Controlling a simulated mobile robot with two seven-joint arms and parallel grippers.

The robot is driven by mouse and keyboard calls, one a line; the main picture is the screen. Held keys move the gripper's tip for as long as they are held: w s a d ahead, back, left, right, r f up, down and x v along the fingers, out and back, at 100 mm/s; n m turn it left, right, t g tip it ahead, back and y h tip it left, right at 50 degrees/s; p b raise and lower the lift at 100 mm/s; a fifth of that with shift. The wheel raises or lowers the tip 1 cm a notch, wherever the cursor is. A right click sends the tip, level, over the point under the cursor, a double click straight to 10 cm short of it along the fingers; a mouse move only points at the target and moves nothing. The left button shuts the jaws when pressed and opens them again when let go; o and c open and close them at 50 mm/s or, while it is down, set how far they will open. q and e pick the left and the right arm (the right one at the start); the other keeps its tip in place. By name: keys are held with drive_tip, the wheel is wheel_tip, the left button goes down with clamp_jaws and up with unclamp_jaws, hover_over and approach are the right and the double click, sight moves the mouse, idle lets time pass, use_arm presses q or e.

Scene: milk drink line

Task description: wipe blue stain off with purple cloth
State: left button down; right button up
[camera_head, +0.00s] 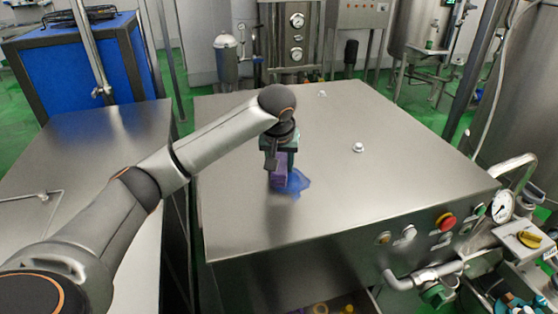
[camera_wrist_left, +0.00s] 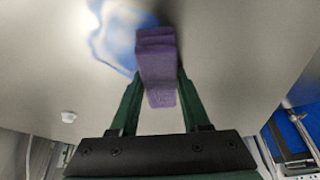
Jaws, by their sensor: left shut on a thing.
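The purple cloth (camera_head: 279,176) is a folded block held low at the steel table top (camera_head: 330,200). My left gripper (camera_head: 281,163) is shut on it, and the cloth also shows between the green fingers in the left wrist view (camera_wrist_left: 157,65). The blue stain (camera_head: 294,182) is an irregular patch on the table, beside and partly behind the cloth. In the left wrist view the stain (camera_wrist_left: 112,35) spreads to the left of the cloth. The cloth hides part of the stain. I cannot tell whether the cloth touches the surface. My right gripper is not in view.
Small white knobs stand on the table top, one right of the stain (camera_head: 358,147) and one at the back (camera_head: 322,94). The front panel has a red button (camera_head: 446,221) and a gauge (camera_head: 502,206). Another steel surface (camera_head: 90,160) lies left across a gap.

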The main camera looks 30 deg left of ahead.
sight(291, 193)
use_arm(q)
drive_tip(key=shift+s+d+f, duration=0.1)
drive_tip(key=shift+s+d, duration=1.25)
drive_tip(key=shift+d, duration=0.25)
drive_tip(key=shift+s+d+f, duration=0.1)
drive_tip(key=shift+s+d, duration=1.25)
drive_tip(key=shift+d, duration=0.25)
drive_tip(key=shift+s+d+r, duration=0.1)
drive_tip(key=shift+s+d, duration=0.9)
drive_tip(key=shift+d, duration=0.15)
